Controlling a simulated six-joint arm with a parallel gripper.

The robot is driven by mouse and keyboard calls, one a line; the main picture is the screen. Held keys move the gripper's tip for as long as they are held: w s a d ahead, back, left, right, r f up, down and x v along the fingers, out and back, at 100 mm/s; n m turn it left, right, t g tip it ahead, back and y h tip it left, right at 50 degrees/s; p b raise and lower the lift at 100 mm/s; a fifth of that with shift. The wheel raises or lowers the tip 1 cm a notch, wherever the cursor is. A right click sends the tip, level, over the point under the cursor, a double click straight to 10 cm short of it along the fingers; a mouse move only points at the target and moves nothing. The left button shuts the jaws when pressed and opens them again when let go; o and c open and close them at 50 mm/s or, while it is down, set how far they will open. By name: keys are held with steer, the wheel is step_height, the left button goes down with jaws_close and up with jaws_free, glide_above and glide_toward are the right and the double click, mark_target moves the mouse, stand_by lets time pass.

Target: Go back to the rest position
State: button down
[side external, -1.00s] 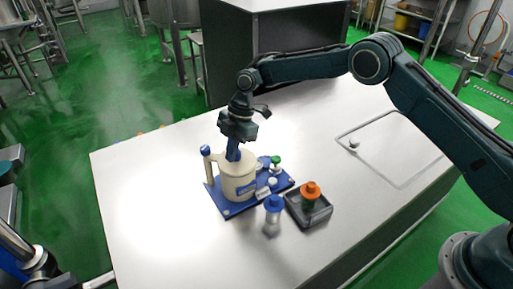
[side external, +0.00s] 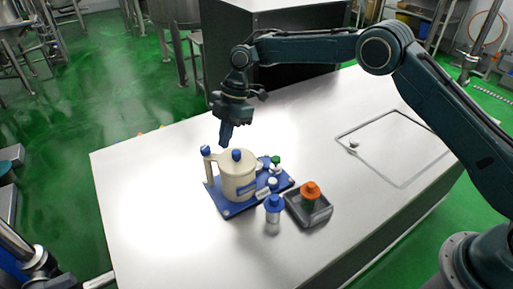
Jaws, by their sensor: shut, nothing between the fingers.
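My gripper (side external: 225,134) is shut and empty. It hangs in the air above a cream-coloured jug (side external: 238,182), apart from it. The jug stands upright on a blue base board (side external: 228,212) and has a lid with a blue knob (side external: 237,155) on top. A cream handle or post with a blue cap (side external: 206,151) rises at the jug's left side. My arm reaches in from the right over the table.
A blue-capped clear bottle (side external: 272,218) stands in front. A dark tray (side external: 322,214) holds an orange-capped bottle (side external: 310,190). The white table (side external: 150,225) is clear at left.

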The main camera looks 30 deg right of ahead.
steer(key=shift+v, duration=1.65)
steer(key=s+d+r+m+t, duration=0.2)
steer(key=s+d+r+m, duration=0.4)
steer(key=r, duration=0.4)
steer(key=s+d+r+m+t, duration=0.2)
steer(key=s+d+r+m, duration=0.3)
steer(key=s+r, duration=0.45)
steer(key=s+d+f+m+t+h, duration=0.1)
steer(key=s+d+m, duration=0.3)
steer(key=s, duration=0.8)
steer(key=s+d+f+m+t+h, duration=0.1)
steer(key=s+d+f+m+h, duration=0.1)
steer(key=s+d+m, duration=0.3)
steer(key=s+d, duration=0.3)
steer(key=s, duration=0.4)
steer(key=shift+d+f+h, duration=0.2)
steer(key=shift+f+h, duration=0.05)
steer(key=shift+h, duration=0.15)
steer(key=shift+w, duration=0.1)
